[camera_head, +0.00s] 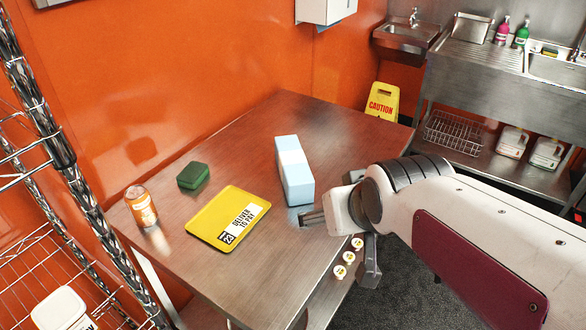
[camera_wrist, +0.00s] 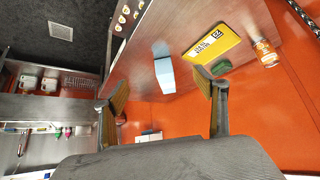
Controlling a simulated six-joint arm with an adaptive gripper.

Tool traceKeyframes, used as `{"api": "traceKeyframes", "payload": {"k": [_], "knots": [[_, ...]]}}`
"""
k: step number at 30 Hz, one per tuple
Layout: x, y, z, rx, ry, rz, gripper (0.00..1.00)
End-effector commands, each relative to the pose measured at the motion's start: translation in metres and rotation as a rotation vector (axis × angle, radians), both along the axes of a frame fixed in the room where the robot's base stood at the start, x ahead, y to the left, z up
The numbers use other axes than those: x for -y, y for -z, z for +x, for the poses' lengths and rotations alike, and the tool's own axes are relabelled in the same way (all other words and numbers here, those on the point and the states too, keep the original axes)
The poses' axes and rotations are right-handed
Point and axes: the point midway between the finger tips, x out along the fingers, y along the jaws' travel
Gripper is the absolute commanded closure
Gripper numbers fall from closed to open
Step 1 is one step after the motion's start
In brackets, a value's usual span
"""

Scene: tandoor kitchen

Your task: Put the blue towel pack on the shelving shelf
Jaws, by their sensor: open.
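The blue towel pack (camera_head: 296,178) is a long pale-blue block with a white band, lying on the steel table (camera_head: 258,283). In the wrist view the towel pack (camera_wrist: 163,70) appears between my fingers, beyond their tips. My gripper (camera_head: 338,238) is at the table's right side, near the pack's front end. In the wrist view my gripper (camera_wrist: 165,87) is open, with nothing between its fingers. The shelving (camera_head: 82,185) is a chrome wire rack at the left edge; only part of its shelves shows.
A white container (camera_head: 60,310) occupies a low rack shelf. An orange wall (camera_head: 190,70) borders the table. A caution sign (camera_head: 382,102) stands behind it.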

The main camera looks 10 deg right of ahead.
Motion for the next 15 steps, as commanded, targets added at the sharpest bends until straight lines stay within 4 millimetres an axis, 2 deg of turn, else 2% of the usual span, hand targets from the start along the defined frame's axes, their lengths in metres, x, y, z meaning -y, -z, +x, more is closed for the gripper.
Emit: {"api": "traceKeyframes", "payload": {"k": [3, 15], "knots": [[0.000, 0.004, 0.027, 0.029, 0.000, 0.000, 0.28], [0.001, 0.019, 0.113, 0.150, 0.000, -0.001, 0.28]]}}
